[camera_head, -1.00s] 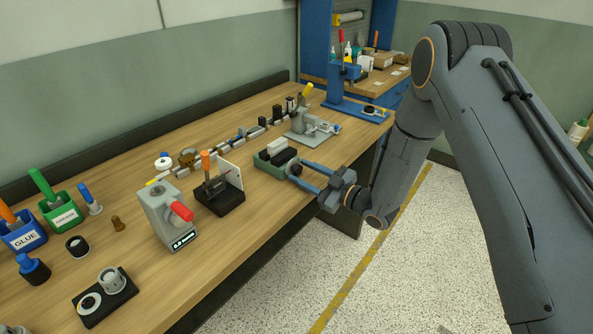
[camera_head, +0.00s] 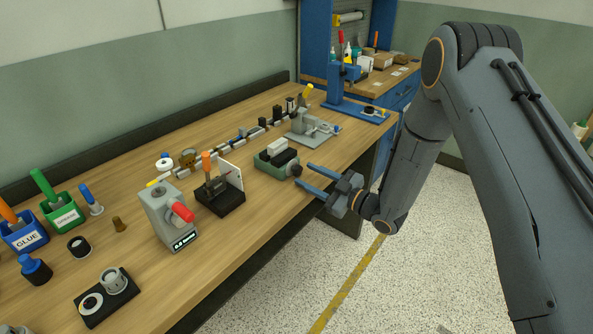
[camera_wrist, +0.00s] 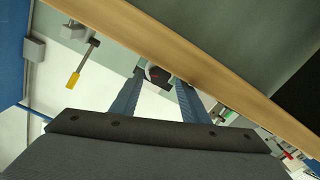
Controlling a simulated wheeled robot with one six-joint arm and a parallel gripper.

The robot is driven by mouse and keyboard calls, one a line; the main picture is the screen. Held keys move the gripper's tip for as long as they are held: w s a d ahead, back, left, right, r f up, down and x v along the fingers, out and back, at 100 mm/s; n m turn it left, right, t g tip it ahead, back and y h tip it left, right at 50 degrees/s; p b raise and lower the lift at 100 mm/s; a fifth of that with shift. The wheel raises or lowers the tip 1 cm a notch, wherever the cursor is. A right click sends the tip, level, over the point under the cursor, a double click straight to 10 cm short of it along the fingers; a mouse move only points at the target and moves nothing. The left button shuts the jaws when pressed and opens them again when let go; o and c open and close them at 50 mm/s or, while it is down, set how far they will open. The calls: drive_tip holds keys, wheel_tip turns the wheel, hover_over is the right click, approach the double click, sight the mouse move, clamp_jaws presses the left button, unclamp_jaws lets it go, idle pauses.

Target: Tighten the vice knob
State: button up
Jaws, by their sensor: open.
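The vice (camera_head: 264,165) is a small green block with dark and white jaws, sitting near the front edge of the wooden bench. Its dark round knob (camera_head: 296,169) faces the front edge. My gripper (camera_head: 307,176) is open, with two blue fingers pointing at the knob from the right. The fingertips are just short of the knob and hold nothing. In the wrist view, the dark knob (camera_wrist: 158,75) with a small red mark shows beyond the gap between the two fingers. The contact face of the knob is too small to judge its turn.
A grey fixture with a yellow handle (camera_head: 307,90) stands behind the vice. A black holder (camera_head: 220,202) and a grey box with a red handle (camera_head: 163,215) stand to the left. The bench's front edge (camera_head: 290,205) runs below the gripper. The floor in front is clear.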

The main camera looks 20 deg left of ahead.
drive_tip(key=shift+a, duration=0.15)
drive_tip(key=shift+b+x, duration=0.4)
drive_tip(key=shift+x, duration=0.7)
drive_tip(key=c, duration=0.8)
drive_tip(key=shift+o, duration=0.2)
drive_tip(key=m, duration=0.8)
